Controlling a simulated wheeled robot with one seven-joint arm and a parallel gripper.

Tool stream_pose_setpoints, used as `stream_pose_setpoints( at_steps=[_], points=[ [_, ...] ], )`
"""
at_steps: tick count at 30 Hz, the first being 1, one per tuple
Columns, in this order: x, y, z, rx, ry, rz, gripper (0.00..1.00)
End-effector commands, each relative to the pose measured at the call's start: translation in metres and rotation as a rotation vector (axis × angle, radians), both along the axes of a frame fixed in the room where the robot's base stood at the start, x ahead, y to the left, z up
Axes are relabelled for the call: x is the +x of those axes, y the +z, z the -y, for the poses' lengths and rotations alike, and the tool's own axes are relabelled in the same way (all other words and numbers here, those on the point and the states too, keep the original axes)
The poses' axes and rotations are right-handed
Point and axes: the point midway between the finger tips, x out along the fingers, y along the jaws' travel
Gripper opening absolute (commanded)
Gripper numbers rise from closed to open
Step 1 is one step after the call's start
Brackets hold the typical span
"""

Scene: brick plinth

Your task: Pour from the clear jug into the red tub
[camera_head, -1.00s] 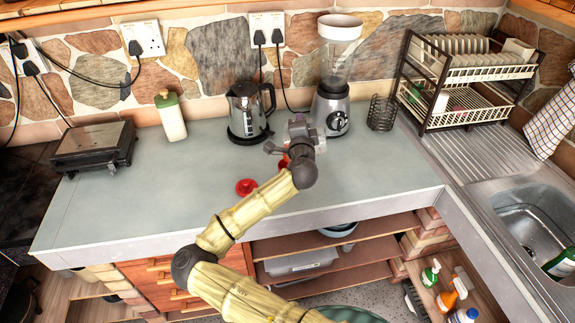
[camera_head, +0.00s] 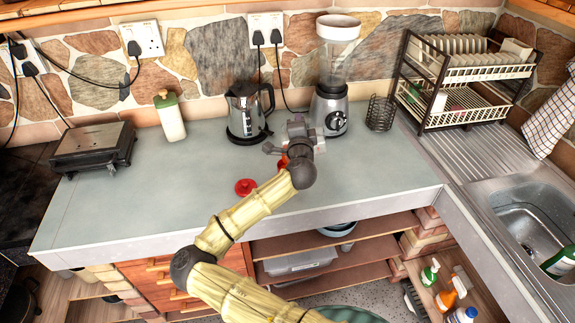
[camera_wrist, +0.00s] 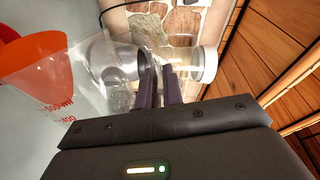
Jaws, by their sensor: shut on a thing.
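My gripper (camera_wrist: 160,88) is shut on the clear jug (camera_wrist: 88,88), which has red scale marks. In the wrist view the scale reads sideways to the room, so the jug looks strongly tilted. In the head view my arm mostly hides the jug, above the counter in front of the blender.
A kettle (camera_head: 246,112) and a blender (camera_head: 330,108) stand behind. A dish rack (camera_head: 465,80) and sink (camera_head: 530,225) are on the right. The left counter is mostly clear.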

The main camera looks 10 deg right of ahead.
Motion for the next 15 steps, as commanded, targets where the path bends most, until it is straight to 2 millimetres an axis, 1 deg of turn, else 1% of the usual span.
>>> stream_pose_setpoints(
  at_steps=[11, 15],
  points=[
    [0.0000, 0.0005, 0.0004, 0.000, -0.001, 0.001, 0.00],
    [-0.0002, 0.0006, 0.0071, 0.000, -0.013, 0.002, 0.00]
  ],
)
